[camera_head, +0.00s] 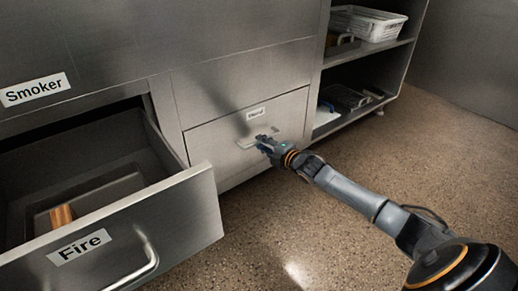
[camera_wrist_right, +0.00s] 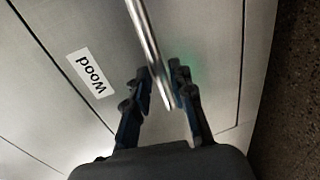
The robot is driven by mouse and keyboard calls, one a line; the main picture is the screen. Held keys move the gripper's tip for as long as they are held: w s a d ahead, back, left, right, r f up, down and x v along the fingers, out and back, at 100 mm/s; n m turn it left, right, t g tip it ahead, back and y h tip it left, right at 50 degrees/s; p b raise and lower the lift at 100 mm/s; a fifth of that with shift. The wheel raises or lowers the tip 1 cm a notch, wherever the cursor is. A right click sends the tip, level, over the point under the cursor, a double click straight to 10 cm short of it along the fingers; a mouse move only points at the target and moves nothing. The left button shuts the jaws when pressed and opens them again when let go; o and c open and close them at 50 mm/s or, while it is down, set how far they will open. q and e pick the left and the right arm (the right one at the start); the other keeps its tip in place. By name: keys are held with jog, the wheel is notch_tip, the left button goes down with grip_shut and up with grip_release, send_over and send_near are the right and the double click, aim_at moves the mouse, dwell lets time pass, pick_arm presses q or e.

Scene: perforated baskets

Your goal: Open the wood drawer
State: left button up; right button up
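The wood drawer (camera_head: 218,148) is a closed grey metal front with a white label and a light horizontal bar handle (camera_head: 258,138). In the right wrist view the handle (camera_wrist_right: 147,40) runs between the two fingers, and the "Wood" label (camera_wrist_right: 91,74) lies to its left. My right gripper (camera_head: 266,141) is at the drawer front. My left gripper is not in view.
The "Fire" drawer (camera_head: 185,213) stands open at the left, with a wooden piece (camera_head: 61,216) inside. A "Smoker" panel (camera_head: 35,90) is above it. Open shelves (camera_head: 352,54) at the right hold a white perforated basket (camera_head: 368,23) and trays. The speckled floor (camera_head: 240,240) in front is clear.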

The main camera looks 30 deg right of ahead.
jog(key=shift+b+x, duration=0.6)
jog(key=shift+x, duration=0.75)
grip_shut()
